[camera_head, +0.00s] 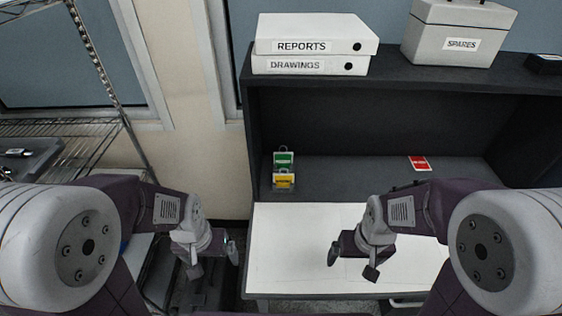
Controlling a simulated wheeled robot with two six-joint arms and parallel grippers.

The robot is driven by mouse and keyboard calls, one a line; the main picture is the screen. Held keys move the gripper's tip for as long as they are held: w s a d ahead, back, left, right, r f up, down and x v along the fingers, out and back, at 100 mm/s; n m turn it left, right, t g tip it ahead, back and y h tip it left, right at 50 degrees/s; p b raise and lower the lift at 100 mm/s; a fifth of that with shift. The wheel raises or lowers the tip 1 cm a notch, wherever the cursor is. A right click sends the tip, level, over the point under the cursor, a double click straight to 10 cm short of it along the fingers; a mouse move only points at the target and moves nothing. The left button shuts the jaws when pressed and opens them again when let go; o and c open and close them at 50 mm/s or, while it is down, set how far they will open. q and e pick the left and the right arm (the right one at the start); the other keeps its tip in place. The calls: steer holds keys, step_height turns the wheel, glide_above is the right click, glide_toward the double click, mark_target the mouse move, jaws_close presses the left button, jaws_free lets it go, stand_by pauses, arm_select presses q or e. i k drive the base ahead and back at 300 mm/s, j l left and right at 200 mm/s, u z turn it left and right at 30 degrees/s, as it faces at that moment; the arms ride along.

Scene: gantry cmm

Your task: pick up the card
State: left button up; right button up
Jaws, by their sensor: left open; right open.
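A red and white card (419,163) lies flat on the dark shelf floor at the right of the cabinet. A green card (284,160) and a yellow card (284,181) stand in a small holder at the left of the same shelf. My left gripper (214,262) is open and empty, left of the white worktop. My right gripper (352,264) is open and empty above the white worktop, in front of the shelf and left of the red card. Both grippers are apart from all the cards.
The white worktop (300,235) is mostly clear. Binders marked REPORTS (300,46) and DRAWINGS (295,66) and a SPARES box (458,40) stand on the cabinet top (400,76). A wire rack (85,130) stands at the left. The cabinet's side wall borders the shelf.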

mark_target(282, 159)
steer(key=l+z, duration=0.5)
steer(key=i+l+z, duration=0.1)
steer(key=l+z, duration=0.15)
steer(key=z, duration=0.2)
